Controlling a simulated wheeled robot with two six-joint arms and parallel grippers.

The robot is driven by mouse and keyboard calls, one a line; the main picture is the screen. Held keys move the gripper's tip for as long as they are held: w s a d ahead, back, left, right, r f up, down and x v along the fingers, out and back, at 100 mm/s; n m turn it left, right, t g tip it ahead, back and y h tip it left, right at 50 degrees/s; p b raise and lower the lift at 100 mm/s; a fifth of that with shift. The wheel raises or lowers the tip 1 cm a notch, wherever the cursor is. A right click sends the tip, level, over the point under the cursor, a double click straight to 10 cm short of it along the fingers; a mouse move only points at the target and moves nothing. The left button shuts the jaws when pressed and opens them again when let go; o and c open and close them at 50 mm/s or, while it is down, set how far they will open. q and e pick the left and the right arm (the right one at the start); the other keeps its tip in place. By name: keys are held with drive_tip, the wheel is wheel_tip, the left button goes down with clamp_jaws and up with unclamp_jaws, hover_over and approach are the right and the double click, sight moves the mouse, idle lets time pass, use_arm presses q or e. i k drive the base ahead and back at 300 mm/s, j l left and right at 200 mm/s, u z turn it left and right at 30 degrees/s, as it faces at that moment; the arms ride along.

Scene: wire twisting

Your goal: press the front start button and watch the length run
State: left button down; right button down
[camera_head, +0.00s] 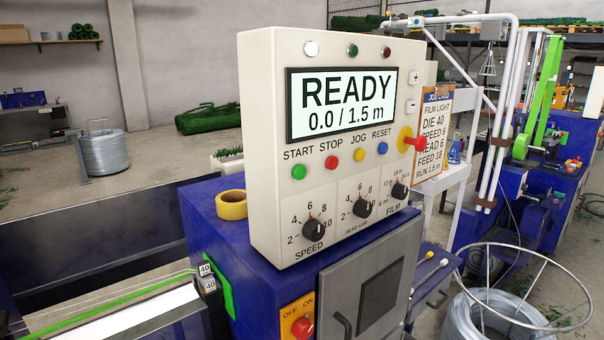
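The cream control panel (262,110) stands on a blue machine cabinet (200,200). Its screen (342,103) reads READY and 0.0 / 1.5 m. The green start button (299,172) is at the left of the button row under the label START. The red stop button (331,162), yellow jog button (358,155) and blue reset button (382,148) sit to its right. Three dials for speed (314,229), head (362,207) and film (400,190) are below. Neither of my grippers shows in the head view.
A red knob on a yellow base (411,141) sticks out at the panel's right side. A yellow tape roll (232,205) lies on the cabinet left of the panel. An orange off/on switch (301,325) is below. A job card (434,118) stands behind, and a wire coil (500,318) at lower right.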

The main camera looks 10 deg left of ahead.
sight(299, 171)
drive_tip(key=l+u, duration=0.45)
drive_tip(key=l, duration=1.95)
